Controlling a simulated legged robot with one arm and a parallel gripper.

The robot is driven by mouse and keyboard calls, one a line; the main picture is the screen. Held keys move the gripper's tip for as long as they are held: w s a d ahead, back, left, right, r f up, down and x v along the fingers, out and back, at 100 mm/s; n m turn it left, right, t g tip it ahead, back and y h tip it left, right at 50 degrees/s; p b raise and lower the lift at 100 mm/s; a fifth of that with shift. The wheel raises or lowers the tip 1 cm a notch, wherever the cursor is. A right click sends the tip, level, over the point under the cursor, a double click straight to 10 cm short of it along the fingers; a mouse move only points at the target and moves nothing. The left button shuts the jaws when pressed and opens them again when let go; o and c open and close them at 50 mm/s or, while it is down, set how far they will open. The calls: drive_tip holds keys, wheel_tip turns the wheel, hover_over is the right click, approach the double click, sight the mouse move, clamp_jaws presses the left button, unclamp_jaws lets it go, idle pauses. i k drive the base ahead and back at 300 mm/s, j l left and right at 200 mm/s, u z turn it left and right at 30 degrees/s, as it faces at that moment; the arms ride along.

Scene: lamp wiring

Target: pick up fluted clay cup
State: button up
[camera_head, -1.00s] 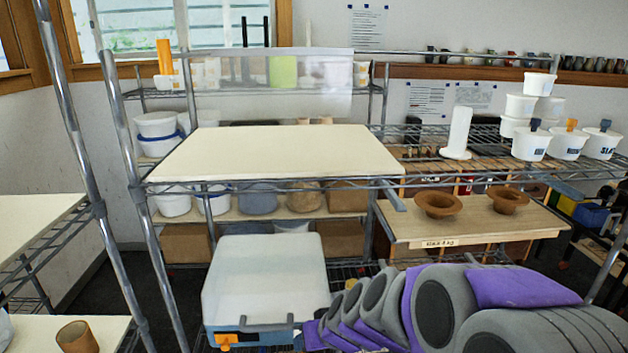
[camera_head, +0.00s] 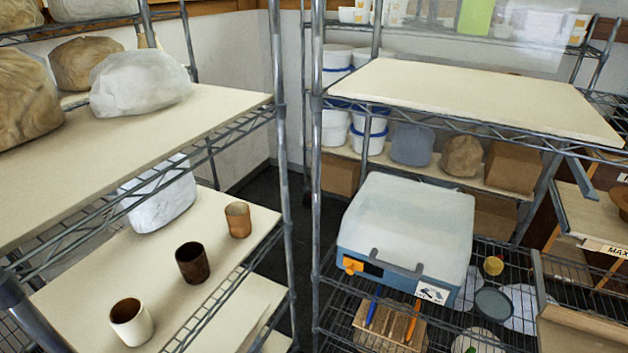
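Three cups stand upright in a row on the pale board (camera_head: 90,270) of the lower left shelf. The tan-brown clay cup (camera_head: 238,220) is the farthest, near the board's right edge. The dark brown cup (camera_head: 193,264) is in the middle. The cream cup (camera_head: 130,324) is the nearest. The cups are too small in the picture to tell for certain which is fluted. My gripper is not in view.
An upper board (camera_head: 215,105) with wrapped lumps (camera_head: 140,76) overhangs the cups' shelf. A metal post (camera_head: 281,150) rises right of the cups. Another rack holds a white-lidded box (camera_head: 410,220), with a bare board (camera_head: 470,95) above. A dark floor gap separates the racks.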

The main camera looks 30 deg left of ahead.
sight(191, 258)
drive_tip(key=k+l+u, duration=0.15)
drive_tip(key=u, duration=2)
